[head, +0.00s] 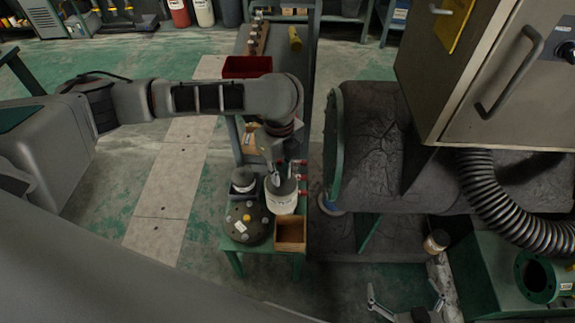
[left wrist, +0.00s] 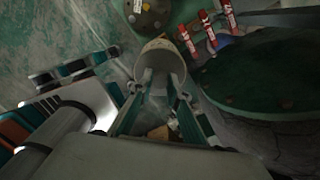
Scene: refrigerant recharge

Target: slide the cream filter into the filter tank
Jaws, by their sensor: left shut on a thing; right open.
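My left gripper (head: 284,176) is shut on the cream filter (head: 282,202), a pale cylinder above or on the small green stand; I cannot tell if it is lifted clear. In the left wrist view the fingers (left wrist: 160,88) hold the cream filter (left wrist: 161,60) by its near end. A green housing with a round flanged opening (head: 537,278) at the lower right looks like the filter tank; its opening is well to the right of the filter. My right gripper (head: 406,300) is open and empty at the bottom edge, left of that housing.
The small stand holds a dark round disc (head: 247,223), a dark canister (head: 243,182) and an open wooden box (head: 291,234). A large tank (head: 375,145) and a ribbed hose (head: 500,205) lie between the stand and the green housing.

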